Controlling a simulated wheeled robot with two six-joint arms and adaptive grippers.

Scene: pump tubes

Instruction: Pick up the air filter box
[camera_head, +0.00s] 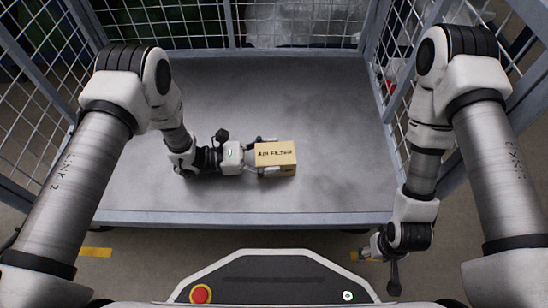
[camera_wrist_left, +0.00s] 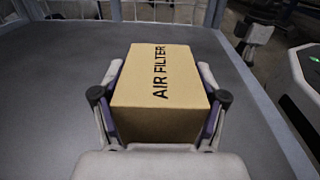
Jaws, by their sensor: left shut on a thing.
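The air filter box (camera_head: 277,155) is a small tan carton with "AIR FILTER" in black on its top. It is on the grey cart deck, right of the middle in the head view. My left gripper (camera_head: 262,156) comes from the left and is shut on the box. In the left wrist view the box (camera_wrist_left: 158,88) sits between the two fingers (camera_wrist_left: 160,105), one on each side. I cannot tell whether the box rests on the deck or is slightly raised. My right gripper (camera_head: 375,250) hangs in front of the cart at the right, away from the box; its fingers are hard to make out.
The cart deck (camera_head: 200,100) is otherwise bare, with wide free room behind the box. Wire mesh walls (camera_head: 285,25) close the cart at the back and both sides. The front edge (camera_head: 240,217) is low and open.

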